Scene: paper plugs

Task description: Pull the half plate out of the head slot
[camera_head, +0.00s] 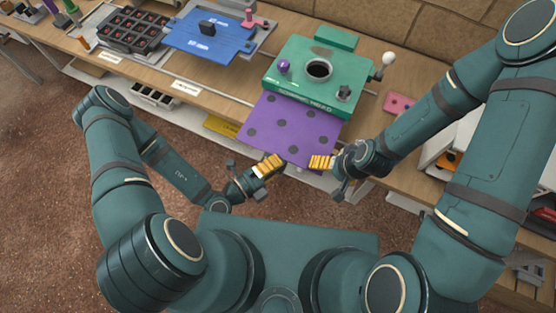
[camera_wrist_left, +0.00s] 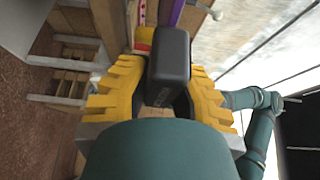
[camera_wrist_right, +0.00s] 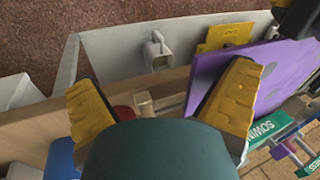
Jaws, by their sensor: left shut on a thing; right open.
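The purple half plate (camera_head: 292,128) with dark round spots sticks out of the front of the green head block (camera_head: 322,75), toward me. Its far edge is hidden under the block. My left gripper (camera_head: 281,160) is at the plate's near edge; in the left wrist view its yellow fingers are shut on a dark rounded block (camera_wrist_left: 168,65). I cannot tell whether this block is joined to the plate. A purple strip (camera_wrist_left: 176,12) shows beyond it. My right gripper (camera_head: 318,162) is open and empty at the plate's near right corner; the plate (camera_wrist_right: 275,75) shows beside one finger.
A blue plate (camera_head: 205,35) with a dark handle and a dark tray with red pieces (camera_head: 133,27) stand left on the wooden table. A lever with a white ball (camera_head: 388,59) and a pink piece (camera_head: 399,103) are right of the head block. A yellow panel (camera_head: 221,126) lies below.

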